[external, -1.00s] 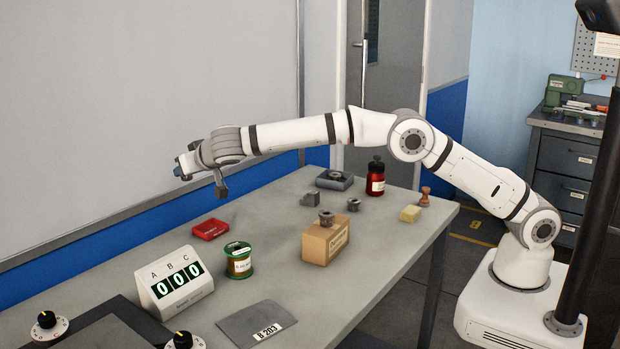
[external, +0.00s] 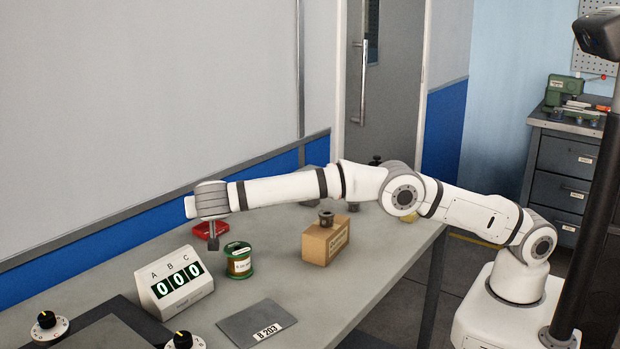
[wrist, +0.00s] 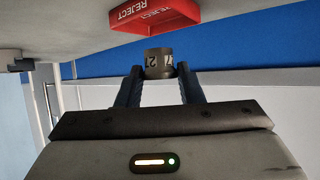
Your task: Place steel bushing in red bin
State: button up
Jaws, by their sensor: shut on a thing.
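A counter (external: 174,283) reading 000 is in front. A cardboard box (external: 325,243) with a grey part (external: 326,218) on top stands further right.

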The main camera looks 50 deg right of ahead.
jog(key=shift+f+b, duration=0.35)
jog(key=shift+f, duration=1.55)
jog(key=o, duration=0.7)
jog(key=shift+o, duration=0.2)
jog(key=shift+r, duration=0.25)
jog(key=v, duration=1.2)
jog(key=shift+f+p, duration=0.15)
jog(key=shift+p, duration=0.15)
